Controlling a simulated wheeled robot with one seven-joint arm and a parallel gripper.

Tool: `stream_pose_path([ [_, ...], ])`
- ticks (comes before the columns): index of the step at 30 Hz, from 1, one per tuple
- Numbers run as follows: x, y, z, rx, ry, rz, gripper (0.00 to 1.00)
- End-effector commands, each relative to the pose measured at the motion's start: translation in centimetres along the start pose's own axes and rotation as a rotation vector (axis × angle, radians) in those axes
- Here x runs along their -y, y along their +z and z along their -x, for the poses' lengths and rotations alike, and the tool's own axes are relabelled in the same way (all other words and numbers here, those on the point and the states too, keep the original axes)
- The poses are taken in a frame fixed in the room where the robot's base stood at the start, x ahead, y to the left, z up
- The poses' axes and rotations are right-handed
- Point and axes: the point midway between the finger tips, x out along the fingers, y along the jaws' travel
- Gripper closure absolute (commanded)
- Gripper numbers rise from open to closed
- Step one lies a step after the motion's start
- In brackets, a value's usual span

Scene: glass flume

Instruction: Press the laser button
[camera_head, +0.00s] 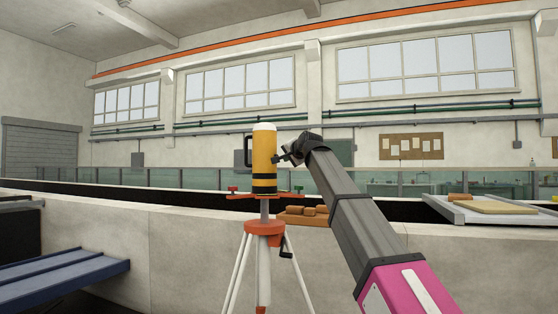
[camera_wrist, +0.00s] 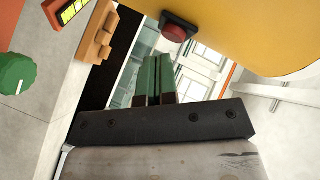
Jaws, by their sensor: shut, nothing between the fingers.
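The laser (camera_head: 264,155) is a yellow cylinder with a white top, black bands and a dark handle on its left. It stands upright on a tripod (camera_head: 265,228). In the wrist view the yellow laser body (camera_wrist: 260,30) fills the upper right. My gripper (camera_head: 284,157) is just right of the laser in the head view. In the wrist view my gripper (camera_wrist: 158,62) shows two green fingers, shut together and empty. The fingertips lie just below the button in the picture, with a small visible gap.
A green knob (camera_wrist: 16,72) shows at the left of the wrist view. Orange-brown blocks (camera_wrist: 95,32) lie beyond, on a low wall (camera_head: 150,240). A blue bench (camera_head: 65,275) stands at the lower left. A tray (camera_head: 470,212) with boards is at the right.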

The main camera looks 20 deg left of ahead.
Motion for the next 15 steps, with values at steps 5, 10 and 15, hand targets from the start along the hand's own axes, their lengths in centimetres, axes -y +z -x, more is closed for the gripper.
stream_pose_path([
  [5, -0.1, -0.1, 0.2, 0.0, 0.0, 0.0, 1.0],
  [10, -0.8, -0.7, 1.1, -0.001, 0.0, 0.0, 1.0],
  [15, -1.5, -1.4, 2.1, -0.001, 0.0, 0.0, 1.0],
])
